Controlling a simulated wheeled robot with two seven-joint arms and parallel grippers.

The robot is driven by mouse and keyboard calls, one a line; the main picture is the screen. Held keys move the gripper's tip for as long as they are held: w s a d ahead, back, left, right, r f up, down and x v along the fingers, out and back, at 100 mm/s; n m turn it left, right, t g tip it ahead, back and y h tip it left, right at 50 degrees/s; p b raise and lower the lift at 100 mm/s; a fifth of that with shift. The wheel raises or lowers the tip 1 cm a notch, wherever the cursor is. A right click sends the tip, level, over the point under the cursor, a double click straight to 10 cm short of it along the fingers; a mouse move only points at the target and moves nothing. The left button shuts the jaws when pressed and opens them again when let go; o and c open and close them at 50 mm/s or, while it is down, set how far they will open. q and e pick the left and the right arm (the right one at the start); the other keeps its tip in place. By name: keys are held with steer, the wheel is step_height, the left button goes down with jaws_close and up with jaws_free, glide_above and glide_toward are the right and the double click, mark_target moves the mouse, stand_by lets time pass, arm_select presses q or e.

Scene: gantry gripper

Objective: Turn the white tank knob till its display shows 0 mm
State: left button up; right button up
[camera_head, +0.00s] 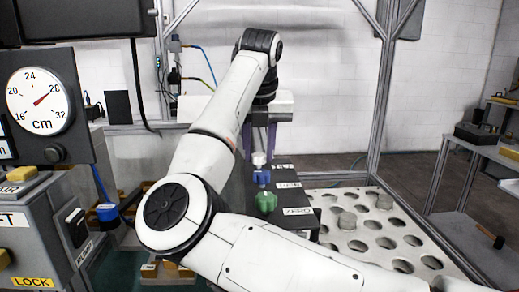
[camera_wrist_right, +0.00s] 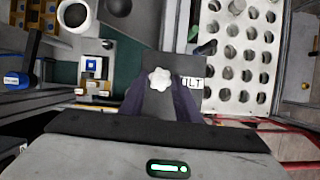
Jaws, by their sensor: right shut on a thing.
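The small white knob (camera_head: 259,158) stands on a dark panel, behind a blue knob (camera_head: 262,177) and a green knob (camera_head: 266,202). In the wrist view the white lobed knob (camera_wrist_right: 159,79) sits at the tips of my purple fingers, beside a label reading TILT. My right gripper (camera_head: 258,138) points down from above and is shut on the white knob. A round dial (camera_head: 40,100) marked cm at the left has its red needle close to 28. I see no readable mm display. My left gripper is not in view.
A white perforated tray (camera_head: 385,236) with several grey cylinders lies right of the panel. Metal frame posts (camera_head: 384,95) rise behind it. A grey control box (camera_head: 30,235) stands at the left. My right arm covers much of the middle.

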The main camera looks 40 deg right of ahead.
steer(key=m, duration=0.1)
steer(key=m+h+p, duration=0.1)
steer(key=m, duration=0.1)
steer(key=shift+w+a+r+g, duration=0.1)
steer(key=shift+w+r+g, duration=0.05)
steer(key=shift+g, duration=0.25)
steer(key=shift+m+g+p, duration=0.3)
steer(key=shift+m+p, duration=0.2)
steer(key=shift+m, duration=0.5)
steer(key=o, duration=1)
steer(key=shift+o, duration=0.2)
steer(key=v, duration=1)
steer(key=shift+a, duration=0.2)
steer(key=shift+w+d, duration=0.1)
